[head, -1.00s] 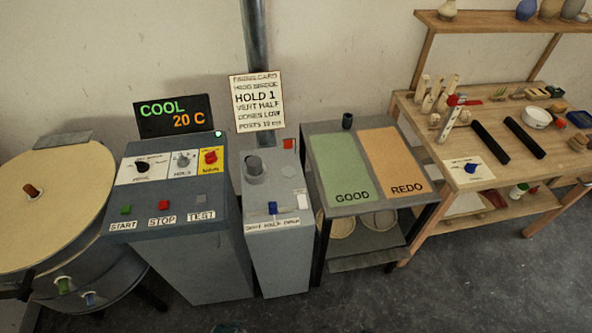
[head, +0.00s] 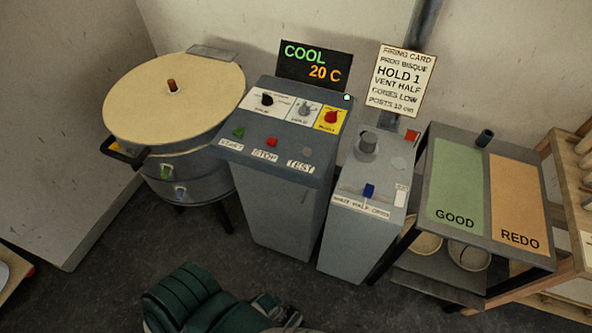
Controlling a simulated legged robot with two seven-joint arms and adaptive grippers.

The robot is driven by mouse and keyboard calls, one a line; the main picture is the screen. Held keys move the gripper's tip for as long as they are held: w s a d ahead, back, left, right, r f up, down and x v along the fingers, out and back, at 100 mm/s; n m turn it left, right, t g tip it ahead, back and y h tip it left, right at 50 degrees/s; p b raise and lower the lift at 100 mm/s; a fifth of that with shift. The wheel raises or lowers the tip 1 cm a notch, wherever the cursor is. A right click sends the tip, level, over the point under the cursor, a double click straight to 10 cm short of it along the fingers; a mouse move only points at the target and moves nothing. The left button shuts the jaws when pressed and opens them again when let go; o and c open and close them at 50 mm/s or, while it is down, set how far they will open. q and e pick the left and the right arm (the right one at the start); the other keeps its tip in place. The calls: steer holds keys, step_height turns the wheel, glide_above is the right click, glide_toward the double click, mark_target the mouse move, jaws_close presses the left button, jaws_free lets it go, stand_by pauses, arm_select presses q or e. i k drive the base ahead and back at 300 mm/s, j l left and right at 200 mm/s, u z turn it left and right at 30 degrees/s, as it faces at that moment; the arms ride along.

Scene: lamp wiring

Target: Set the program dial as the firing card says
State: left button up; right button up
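The firing card (head: 404,80) on the wall reads PROG BISQUE, HOLD 1, VENT HALF, CONES LOW and a posts line in cm. The control box (head: 285,150) carries a black dial (head: 267,99) on a white plate at the left, which looks like the program dial. Its pointer and markings are too small to read. A grey dial (head: 305,108) and a red knob (head: 331,117) on yellow sit to its right. My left gripper (head: 275,308) shows partly at the bottom edge, well in front of and below the panel, its fingers unclear. My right gripper is out of view.
The display (head: 315,66) reads COOL 20 C. START, STOP and TEST buttons line the panel's front. A round kiln (head: 172,90) stands left. A vent box (head: 365,190) with a blue lever stands right, then the GOOD/REDO stand (head: 440,240).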

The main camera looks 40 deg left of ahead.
mark_target(268, 101)
steer(key=u, duration=1.4)
